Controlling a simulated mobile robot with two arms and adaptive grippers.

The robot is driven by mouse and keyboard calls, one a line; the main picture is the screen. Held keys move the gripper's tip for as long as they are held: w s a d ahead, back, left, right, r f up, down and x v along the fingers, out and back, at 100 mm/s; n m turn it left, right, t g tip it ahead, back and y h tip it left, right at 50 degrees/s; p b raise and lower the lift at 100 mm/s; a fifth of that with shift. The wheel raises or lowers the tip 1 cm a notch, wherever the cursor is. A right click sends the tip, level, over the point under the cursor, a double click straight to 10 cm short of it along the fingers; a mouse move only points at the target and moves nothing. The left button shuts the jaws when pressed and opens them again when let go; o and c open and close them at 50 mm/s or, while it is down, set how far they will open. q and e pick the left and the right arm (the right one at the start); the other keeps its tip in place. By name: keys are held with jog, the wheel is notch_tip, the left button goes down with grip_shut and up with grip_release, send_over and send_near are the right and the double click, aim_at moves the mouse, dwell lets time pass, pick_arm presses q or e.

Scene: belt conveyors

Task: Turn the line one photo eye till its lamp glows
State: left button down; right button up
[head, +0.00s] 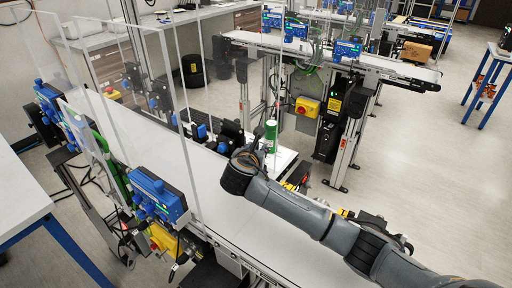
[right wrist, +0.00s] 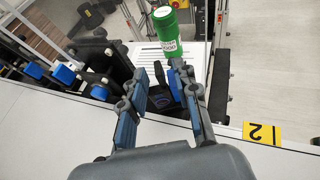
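My right gripper (right wrist: 160,72) is open, its two blue-and-grey fingers apart above the belt's far edge. A small dark device with a blue-tinted face (right wrist: 165,97) shows between the fingers, partly hidden by them; it may be the photo eye. I cannot tell whether the fingers touch it, and no glowing lamp shows on it. In the head view my right arm reaches in from the right over the white belt (head: 285,230), and its wrist hides most of the gripper near the belt's far side. My left gripper is in neither view.
A green labelled canister (right wrist: 167,30) stands just beyond the fingertips; it also shows in the head view (head: 271,132). Black-and-blue units (right wrist: 70,72) line the belt's far edge at left. A yellow number plate (right wrist: 262,133) is at right. Clear panels (head: 180,100) rise over the belt.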

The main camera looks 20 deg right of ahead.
jog(key=shift+w+f, duration=0.1)
jog(key=shift+w, duration=0.05)
jog(key=shift+c, duration=0.4)
grip_shut()
jog(key=shift+a+r+m+g+h+p, duration=0.15)
jog(key=shift+r+m+g+h+p, duration=0.05)
jog(key=shift+m+g+h+p, duration=0.55)
jog(key=shift+w+a+f+m+g+h+p, duration=0.1)
jog(key=shift+w+m+g+h+p, duration=0.15)
jog(key=shift+m+g+h, duration=0.4)
jog(key=shift+f+m+g+h, duration=0.1)
jog(key=shift+m+g+h, duration=0.5)
jog(key=shift+m, duration=0.4)
